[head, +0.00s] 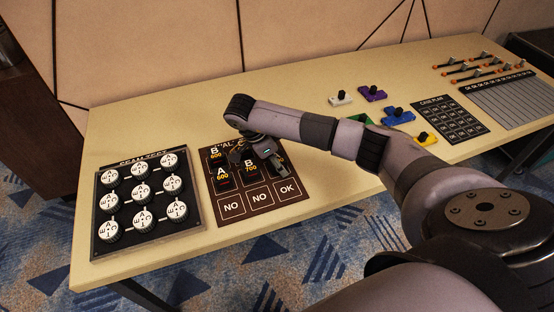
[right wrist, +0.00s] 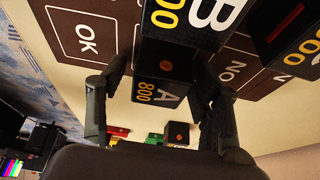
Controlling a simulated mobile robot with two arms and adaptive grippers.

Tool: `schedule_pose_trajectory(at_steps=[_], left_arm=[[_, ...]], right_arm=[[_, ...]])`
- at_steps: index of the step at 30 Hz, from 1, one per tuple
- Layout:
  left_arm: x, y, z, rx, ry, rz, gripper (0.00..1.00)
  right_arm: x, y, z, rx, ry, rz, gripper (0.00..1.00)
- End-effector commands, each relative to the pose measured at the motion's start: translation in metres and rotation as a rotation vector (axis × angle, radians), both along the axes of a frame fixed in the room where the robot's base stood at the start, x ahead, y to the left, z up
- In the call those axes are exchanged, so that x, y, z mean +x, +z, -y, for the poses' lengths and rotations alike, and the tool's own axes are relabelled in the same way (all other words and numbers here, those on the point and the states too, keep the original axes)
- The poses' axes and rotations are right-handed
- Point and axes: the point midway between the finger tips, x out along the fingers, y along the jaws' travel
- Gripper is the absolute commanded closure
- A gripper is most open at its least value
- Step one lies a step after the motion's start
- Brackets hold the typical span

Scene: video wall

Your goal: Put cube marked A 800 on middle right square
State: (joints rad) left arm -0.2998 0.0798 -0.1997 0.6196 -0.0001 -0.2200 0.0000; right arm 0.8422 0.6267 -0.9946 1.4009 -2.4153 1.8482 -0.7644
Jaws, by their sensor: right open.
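The cube marked A 800 (right wrist: 160,68) is black with an orange dot on top. In the right wrist view it is between the fingers of my right gripper (head: 260,156), which is open with a finger on either side. It is over the right column of the brown board (head: 292,208), between the OK square and a NO square, beside a B cube. I cannot tell if it rests fully on the middle right square, which is hidden. In the head view my gripper hides most of this cube. My left gripper is not in view.
The cubes A 600 (head: 222,178), B 600 (head: 215,155) and B 700 (head: 251,168) stand on the board. A black panel with round white discs (head: 141,194) lies to the left. Coloured blocks such as a blue one (head: 398,117) stand at the right. The front table strip is clear.

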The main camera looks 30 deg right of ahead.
Motion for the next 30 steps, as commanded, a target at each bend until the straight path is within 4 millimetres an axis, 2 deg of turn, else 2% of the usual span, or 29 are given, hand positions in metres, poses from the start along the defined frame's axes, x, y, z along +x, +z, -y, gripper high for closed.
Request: schedule_pose_trajectory(at_steps=[5, 8, 16, 18, 21, 30], left_arm=[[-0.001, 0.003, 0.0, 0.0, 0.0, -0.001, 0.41], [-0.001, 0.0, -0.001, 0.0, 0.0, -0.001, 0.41], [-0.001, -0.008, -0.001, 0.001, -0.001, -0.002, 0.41], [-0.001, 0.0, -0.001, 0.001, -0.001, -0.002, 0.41], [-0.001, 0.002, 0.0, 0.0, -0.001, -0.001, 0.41], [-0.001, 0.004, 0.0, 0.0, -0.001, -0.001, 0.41]], right_arm=[[0.001, 0.006, -0.001, 0.001, 0.0, 0.001, 0.41], [0.003, 0.019, -0.006, 0.001, 0.001, 0.004, 0.41], [0.008, 0.073, -0.029, 0.001, 0.003, 0.005, 0.41], [0.01, 0.09, -0.033, -0.002, 0.002, 0.005, 0.41], [0.011, 0.102, -0.039, -0.001, 0.002, 0.004, 0.41], [0.011, 0.115, -0.045, 0.0, 0.0, 0.0, 0.41]])
